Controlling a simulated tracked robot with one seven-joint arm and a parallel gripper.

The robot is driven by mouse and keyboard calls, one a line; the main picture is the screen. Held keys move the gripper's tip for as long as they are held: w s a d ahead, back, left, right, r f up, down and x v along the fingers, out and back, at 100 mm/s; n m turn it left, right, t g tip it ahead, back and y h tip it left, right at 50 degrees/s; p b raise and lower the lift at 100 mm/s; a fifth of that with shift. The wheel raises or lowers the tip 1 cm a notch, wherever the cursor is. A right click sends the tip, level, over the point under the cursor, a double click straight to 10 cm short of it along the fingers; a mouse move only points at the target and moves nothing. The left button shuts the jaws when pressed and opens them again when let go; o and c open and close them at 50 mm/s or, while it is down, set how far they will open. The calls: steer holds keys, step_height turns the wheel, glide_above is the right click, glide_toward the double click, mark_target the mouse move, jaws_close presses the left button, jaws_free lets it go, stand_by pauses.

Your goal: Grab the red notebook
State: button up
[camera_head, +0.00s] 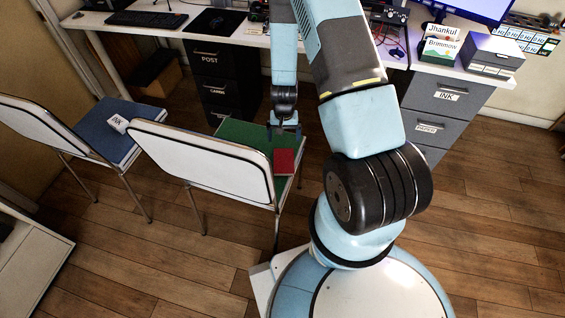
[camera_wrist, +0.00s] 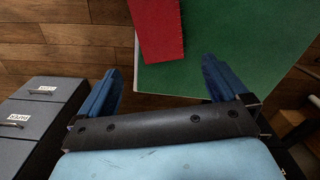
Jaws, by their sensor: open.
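The red notebook (camera_head: 285,161) lies on the green seat (camera_head: 236,133) of the nearer chair, at the seat's right edge. In the wrist view the red notebook (camera_wrist: 158,28) shows at the top centre, cut off by the frame, and the green seat (camera_wrist: 230,45) shows to its right. My gripper (camera_head: 284,130) is at the seat's far right edge, just beyond the notebook. In the wrist view my gripper (camera_wrist: 158,85) is open, its blue fingers spread wide with nothing between them. The notebook lies ahead of the fingertips, and I see no contact.
The chair's white backrest (camera_head: 205,160) stands at the left. Another chair has a blue seat (camera_head: 95,135) with a white box (camera_head: 118,123) on it. Dark drawers (camera_head: 222,75) and grey drawers (camera_head: 440,100) stand under the desk. Wooden floor is clear at the right.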

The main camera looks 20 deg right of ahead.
glide_above(284, 160)
steer(key=f, duration=0.8)
steer(key=shift+w+d+f, duration=0.1)
steer(key=shift+w+f, duration=0.2)
steer(key=shift+w, duration=0.1)
steer(key=f, duration=0.4)
steer(key=shift+s+f, duration=0.1)
steer(key=shift+s, duration=0.25)
steer(key=shift+f, duration=0.55)
steer(key=c, duration=0.8)
